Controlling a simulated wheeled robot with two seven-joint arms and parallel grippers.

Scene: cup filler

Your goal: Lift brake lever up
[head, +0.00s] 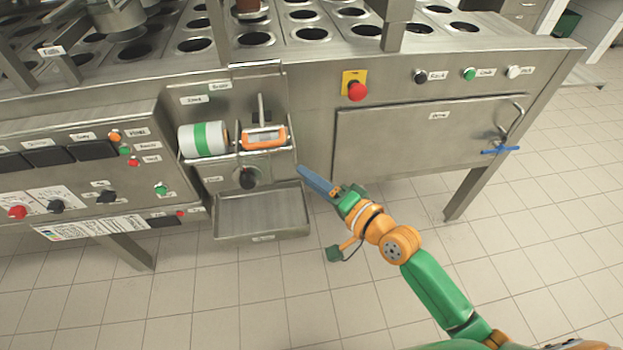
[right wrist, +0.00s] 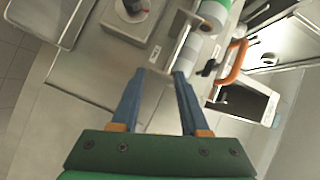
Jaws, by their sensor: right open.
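My right gripper (head: 302,170) is open and empty, its blue fingers pointing at the filler's front, just right of the label roll holder. In the right wrist view, the open fingertips (right wrist: 160,76) lie near the end of a thin metal bar (right wrist: 172,45), which appears between them; I cannot tell whether they touch. The bar (head: 238,158) runs along the front of the holder in the head view. A thin upright metal rod (head: 261,108) stands behind the orange device. I cannot tell for sure which part is the brake lever. My left gripper is not in view.
The holder carries a white roll with a green band (head: 204,139) and an orange device (head: 263,138). A black knob (head: 248,178) and a metal tray (head: 262,212) are below. A red emergency button (head: 357,91) is to the right. Open tiled floor lies in front.

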